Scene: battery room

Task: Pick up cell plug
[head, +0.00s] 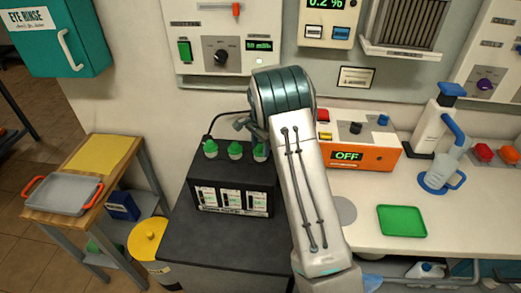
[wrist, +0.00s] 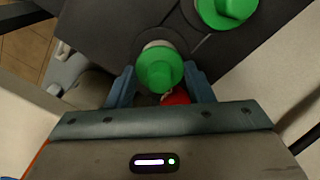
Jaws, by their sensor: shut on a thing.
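The black battery (head: 232,180) stands on a dark cabinet, with green cell plugs (head: 210,148) in a row along its top. The rightmost plug in view (head: 260,151) is beside my arm. In the wrist view, one green cell plug (wrist: 160,68) with a pale collar is between the fingers of my gripper (wrist: 160,88), which is shut on it. I cannot tell whether this plug is still seated in the battery. Another green plug (wrist: 228,10) is at the upper right. In the head view my arm hides the gripper's fingertips.
A red round thing (wrist: 176,97) shows partly between the fingers. An orange charger (head: 365,150) reading OFF and a green tray (head: 402,221) are on the right bench. A grey tray with red handles (head: 64,193) is on the left wooden stand. A yellow-lidded container (head: 147,238) stands near the cabinet.

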